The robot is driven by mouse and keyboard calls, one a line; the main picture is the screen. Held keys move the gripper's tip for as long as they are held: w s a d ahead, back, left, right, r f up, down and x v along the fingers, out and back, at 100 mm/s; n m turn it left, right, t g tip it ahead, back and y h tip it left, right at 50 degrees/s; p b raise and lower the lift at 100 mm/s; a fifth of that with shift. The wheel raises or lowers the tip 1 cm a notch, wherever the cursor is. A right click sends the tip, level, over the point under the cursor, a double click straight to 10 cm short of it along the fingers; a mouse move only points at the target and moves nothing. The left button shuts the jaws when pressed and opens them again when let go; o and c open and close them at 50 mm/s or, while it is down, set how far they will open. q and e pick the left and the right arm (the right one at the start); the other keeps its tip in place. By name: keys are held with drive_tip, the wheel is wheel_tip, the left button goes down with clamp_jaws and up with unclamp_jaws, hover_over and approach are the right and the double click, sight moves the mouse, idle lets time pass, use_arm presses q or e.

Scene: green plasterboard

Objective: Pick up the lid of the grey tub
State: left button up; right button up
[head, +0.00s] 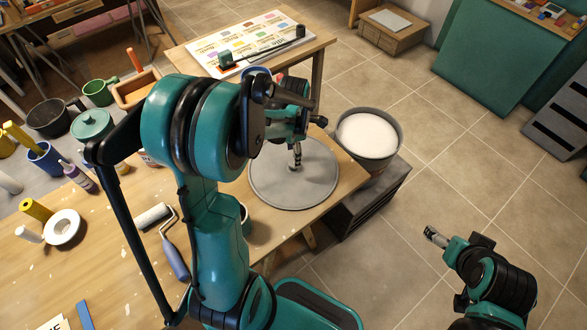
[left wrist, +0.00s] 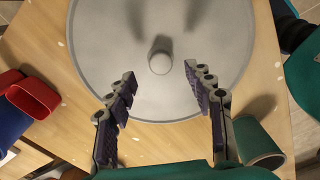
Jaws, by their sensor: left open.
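The lid (head: 318,184) is a flat grey disc lying on the wooden table near its right corner. In the left wrist view the lid (left wrist: 110,45) fills the upper middle, with a round grey knob (left wrist: 160,60) at its centre. My left gripper (head: 296,152) is over the lid in the head view, and my arm partly covers it there. In the left wrist view my left gripper (left wrist: 161,76) is open and empty, its fingers spread toward the knob. The grey tub (head: 368,160) stands open beside the table, with white contents. My right gripper (head: 435,237) is over the floor, away from the table.
A paint roller (head: 174,252) lies on the table left of my left arm. A green cup (left wrist: 258,145) stands close to the lid. Red and blue containers (left wrist: 30,95) show at the left of the wrist view. A colour chart (head: 250,48) lies at the back.

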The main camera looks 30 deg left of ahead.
use_arm(q)
wheel_tip(320, 180, down, 4)
drive_tip(key=shift+f+b, duration=0.25)
drive_tip(key=shift+b, duration=0.45)
drive_tip(key=shift+s, duration=0.1)
clamp_jaws()
drive_tip(key=shift+r, duration=0.15)
